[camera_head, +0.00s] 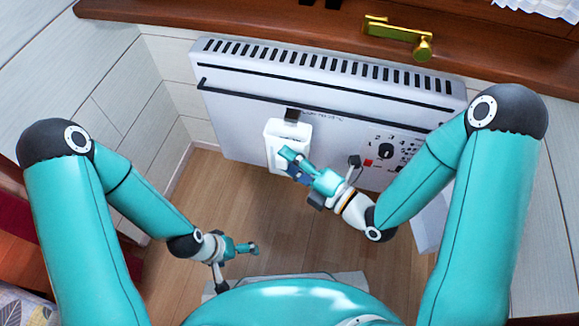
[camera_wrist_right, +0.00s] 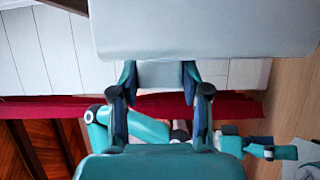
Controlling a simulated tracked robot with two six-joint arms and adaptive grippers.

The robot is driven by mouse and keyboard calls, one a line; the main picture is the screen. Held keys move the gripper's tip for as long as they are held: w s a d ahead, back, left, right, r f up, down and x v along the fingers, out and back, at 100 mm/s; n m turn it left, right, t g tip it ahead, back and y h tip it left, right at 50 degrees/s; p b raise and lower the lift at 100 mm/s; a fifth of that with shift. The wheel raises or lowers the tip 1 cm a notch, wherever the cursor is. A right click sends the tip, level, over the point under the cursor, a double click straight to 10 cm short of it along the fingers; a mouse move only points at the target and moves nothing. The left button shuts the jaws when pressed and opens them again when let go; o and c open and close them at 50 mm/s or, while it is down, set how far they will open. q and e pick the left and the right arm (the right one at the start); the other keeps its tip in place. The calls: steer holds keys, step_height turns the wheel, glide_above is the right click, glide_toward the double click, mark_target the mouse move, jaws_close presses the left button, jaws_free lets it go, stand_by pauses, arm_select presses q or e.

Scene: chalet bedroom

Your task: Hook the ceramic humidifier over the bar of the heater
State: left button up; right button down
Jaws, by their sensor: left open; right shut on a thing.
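The ceramic humidifier (camera_head: 285,131) is a white, upright box with a dark hook (camera_head: 292,115) at its top. It is in front of the heater (camera_head: 233,115), a white panel with a black bar (camera_head: 240,90) across its front. The hook is close to the bar; I cannot tell whether it is over it. My right gripper (camera_head: 294,163) is shut on the humidifier's lower part. In the right wrist view the humidifier (camera_wrist_right: 205,28) fills the top, with my right gripper's fingers (camera_wrist_right: 160,80) on either side of its narrow part. My left gripper (camera_head: 252,248) is open and empty, low above the floor.
The heater's dial (camera_head: 386,150) and a red switch (camera_head: 369,162) are right of my right gripper. A wooden sill (camera_head: 250,20) with a brass handle (camera_head: 398,32) overhangs the heater. The wood floor (camera_head: 205,195) is clear at the left. Red fabric (camera_wrist_right: 245,104) shows in the wrist view.

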mark_target(290, 133)
steer(key=w, duration=0.2)
steer(key=w+d+p, duration=0.1)
steer(key=shift+w+d+r, duration=0.1)
steer(key=shift+w+r, duration=0.1)
steer(key=shift+w, duration=0.2)
steer(key=shift+w+d+f+p, duration=0.1)
steer(key=shift+w+d+p, duration=0.2)
steer(key=shift+w, duration=0.35)
steer(key=shift+w+d+p, duration=0.1)
steer(key=shift+w+p, duration=0.25)
steer(key=shift+w, duration=0.25)
steer(key=shift+s+f+b, duration=0.1)
steer(key=shift+f+b, duration=1.1)
steer(key=shift+b, duration=0.3)
steer(key=shift+c, duration=2.3)
jaws_free()
steer(key=shift+f, duration=0.15)
